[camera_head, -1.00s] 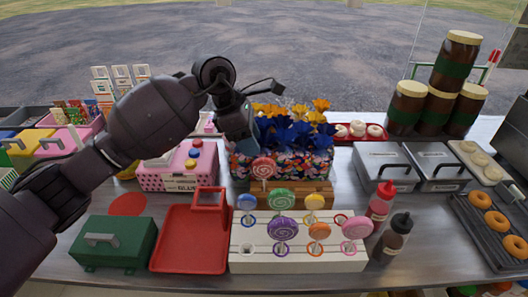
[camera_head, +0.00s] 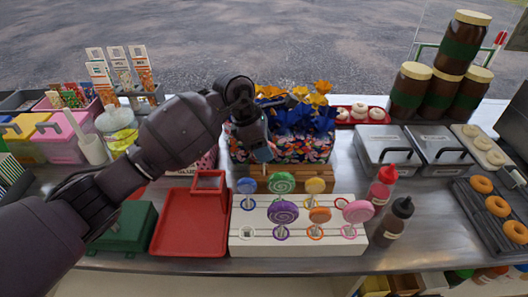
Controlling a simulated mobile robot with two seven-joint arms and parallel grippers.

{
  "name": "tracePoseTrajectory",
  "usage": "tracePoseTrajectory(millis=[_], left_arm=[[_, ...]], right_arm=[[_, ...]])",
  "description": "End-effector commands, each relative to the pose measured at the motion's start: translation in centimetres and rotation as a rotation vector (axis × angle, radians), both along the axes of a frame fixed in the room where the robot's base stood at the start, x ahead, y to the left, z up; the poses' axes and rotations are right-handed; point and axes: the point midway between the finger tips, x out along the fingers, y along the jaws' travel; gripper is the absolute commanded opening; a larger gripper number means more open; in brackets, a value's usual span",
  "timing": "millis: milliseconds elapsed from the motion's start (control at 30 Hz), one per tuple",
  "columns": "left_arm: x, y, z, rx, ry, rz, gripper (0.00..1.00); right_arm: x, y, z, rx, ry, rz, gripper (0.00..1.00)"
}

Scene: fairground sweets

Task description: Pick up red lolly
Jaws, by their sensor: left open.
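No red lolly shows in the view now. The spot where it stood, in front of the flower box, is covered by my left gripper (camera_head: 263,157). That gripper is open and points down over the wooden stand (camera_head: 318,184), just behind the white lolly rack (camera_head: 300,245). The rack holds blue (camera_head: 246,187), green (camera_head: 282,182), yellow (camera_head: 315,186), purple (camera_head: 283,212), orange (camera_head: 320,215) and pink (camera_head: 357,211) lollies. Its red ring (camera_head: 340,204) and white ring (camera_head: 246,232) are empty. My right gripper is not in view.
The flower box (camera_head: 310,148) stands close behind my left gripper. A red tray (camera_head: 190,225) and a green box (camera_head: 125,230) lie left of the rack. Red (camera_head: 381,186) and brown (camera_head: 393,222) sauce bottles stand to its right.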

Motion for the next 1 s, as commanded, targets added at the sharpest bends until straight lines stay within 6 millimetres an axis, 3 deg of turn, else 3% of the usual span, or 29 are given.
tracePoseTrajectory(millis=[167,433,733,1000], left_arm=[[0.0,-0.6,-1.5,-0.001,0.0,0.0,0.49],[0.0,-0.7,-1.6,-0.001,-0.001,0.0,0.47],[0.0,-0.7,-1.6,-0.001,-0.001,0.0,0.01],[0.0,-0.7,-1.5,-0.001,-0.001,-0.001,0.0]], right_arm=[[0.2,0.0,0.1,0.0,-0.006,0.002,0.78],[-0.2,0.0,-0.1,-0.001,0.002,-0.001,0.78],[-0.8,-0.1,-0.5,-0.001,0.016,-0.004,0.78],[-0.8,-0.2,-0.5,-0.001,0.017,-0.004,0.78]])
